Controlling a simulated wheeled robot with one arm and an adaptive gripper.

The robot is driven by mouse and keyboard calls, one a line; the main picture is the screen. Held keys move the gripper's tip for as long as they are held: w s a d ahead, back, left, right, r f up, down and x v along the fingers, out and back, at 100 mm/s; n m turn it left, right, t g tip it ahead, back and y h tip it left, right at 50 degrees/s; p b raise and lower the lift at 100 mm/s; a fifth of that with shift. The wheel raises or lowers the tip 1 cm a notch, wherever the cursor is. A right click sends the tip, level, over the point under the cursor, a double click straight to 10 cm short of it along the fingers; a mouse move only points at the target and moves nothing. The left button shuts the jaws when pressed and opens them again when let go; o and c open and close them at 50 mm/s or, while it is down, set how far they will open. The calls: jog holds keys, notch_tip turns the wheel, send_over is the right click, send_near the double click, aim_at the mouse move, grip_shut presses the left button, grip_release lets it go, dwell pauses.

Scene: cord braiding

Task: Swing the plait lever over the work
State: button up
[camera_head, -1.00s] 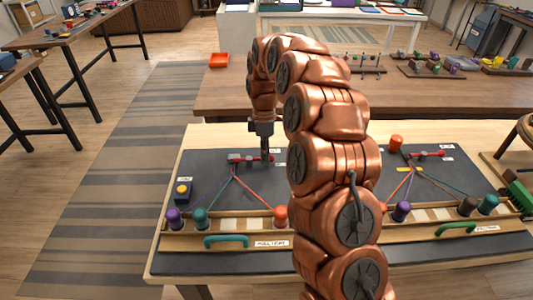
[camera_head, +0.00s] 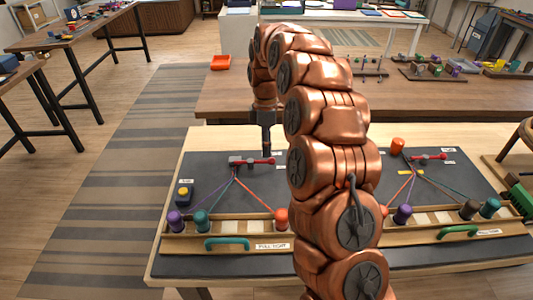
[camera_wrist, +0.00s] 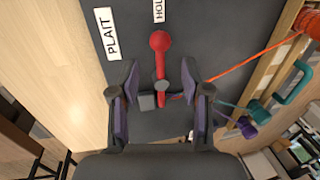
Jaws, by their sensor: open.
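The plait lever (camera_head: 257,161) is a red bar on a dark pivot on the left half of the black work mat. In the wrist view the lever ends in a red ball knob (camera_wrist: 160,42), close to a partly cut-off label reading "HOL". The "PLAIT" label (camera_wrist: 106,34) lies to the left. My gripper (camera_wrist: 162,88) is open, pointing down, with one finger on each side of the red bar and nothing held. It also shows in the head view (camera_head: 267,151) beside the lever. I cannot tell its height above the lever.
Cords fan from the lever to purple (camera_head: 176,222), teal (camera_head: 201,220) and orange (camera_head: 281,218) bobbins in a wooden rail. A teal handle (camera_head: 226,243) is in front. A second lever (camera_head: 428,157) with cords stands right. My arm hides the middle.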

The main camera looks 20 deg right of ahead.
notch_tip(320, 180, up, 8)
jog(key=w, duration=0.1)
jog(key=shift+w+d, duration=0.25)
jog(key=shift+d, duration=0.05)
dwell(0.6)
